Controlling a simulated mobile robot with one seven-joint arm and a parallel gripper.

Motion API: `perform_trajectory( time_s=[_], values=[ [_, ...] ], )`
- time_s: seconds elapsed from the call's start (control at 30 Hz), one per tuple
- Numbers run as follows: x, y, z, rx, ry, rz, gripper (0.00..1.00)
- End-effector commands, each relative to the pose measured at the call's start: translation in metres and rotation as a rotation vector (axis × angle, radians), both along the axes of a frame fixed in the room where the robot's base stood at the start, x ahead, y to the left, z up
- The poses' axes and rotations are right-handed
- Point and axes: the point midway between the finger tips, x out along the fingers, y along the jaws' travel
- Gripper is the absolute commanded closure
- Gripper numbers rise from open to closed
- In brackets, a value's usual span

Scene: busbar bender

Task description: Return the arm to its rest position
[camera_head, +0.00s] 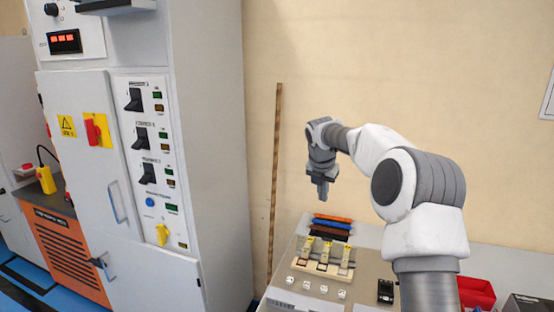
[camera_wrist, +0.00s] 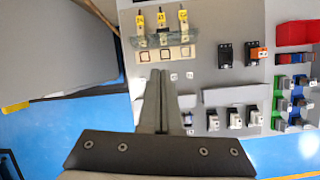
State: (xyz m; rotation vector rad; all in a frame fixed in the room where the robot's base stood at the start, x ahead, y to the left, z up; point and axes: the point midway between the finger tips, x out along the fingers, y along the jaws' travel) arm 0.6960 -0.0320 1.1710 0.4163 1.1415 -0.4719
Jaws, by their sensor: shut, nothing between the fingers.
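My gripper (camera_head: 320,189) points downward above the grey workbench (camera_head: 371,238) in the head view, at the end of my bent arm. It is shut and empty, apart from everything around it. In the wrist view my gripper's fingers (camera_wrist: 158,74) lie together, in front of the bench and the blue floor. Below it in the head view stand several yellow-tagged pieces (camera_head: 326,252) in a row on a light holder; these also show in the wrist view (camera_wrist: 162,28).
A tall grey control cabinet (camera_head: 213,150) with switches stands at left. A thin brown pole (camera_head: 275,180) leans on the wall. Coloured bars (camera_head: 332,226), a black device (camera_head: 385,291) and a red bin (camera_head: 476,292) sit on the bench. The air around my gripper is clear.

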Motion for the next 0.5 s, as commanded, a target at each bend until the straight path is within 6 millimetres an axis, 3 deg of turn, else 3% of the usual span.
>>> perform_trajectory(
  time_s=[0.03,0.2,0.5],
  values=[
    [-0.011,0.006,0.014,0.011,-0.015,-0.047,1.0],
    [-0.047,0.018,0.047,0.074,-0.059,-0.244,1.0],
    [-0.122,0.029,0.091,0.205,-0.143,-0.613,1.0]
  ],
)
